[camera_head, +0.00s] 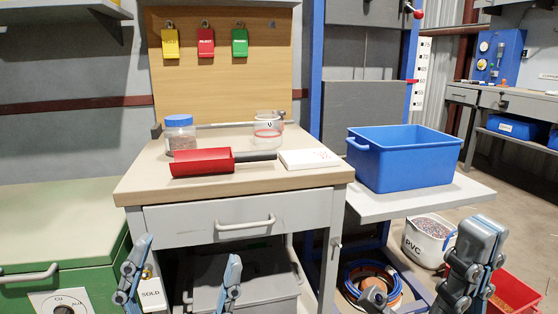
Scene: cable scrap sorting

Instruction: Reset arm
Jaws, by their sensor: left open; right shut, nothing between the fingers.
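My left gripper (188,255) is at the bottom left, in front of the workbench. Its two fingers point up and stand wide apart, with nothing between them. My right gripper (478,232) is at the lower right, in front of the floor area beside the blue bin. Its fingers are together and hold nothing. Both grippers are apart from the things on the bench. The arms below the grippers are mostly cut off by the bottom edge.
The workbench (135,186) carries a red scoop (202,162), a blue-lidded jar (180,134), a clear container (268,128) and a white card (310,159). A blue bin (405,160) stands on a side shelf (440,200). A PVC bucket (428,240) and red bin (515,292) are lower right. A green cabinet (60,225) is left.

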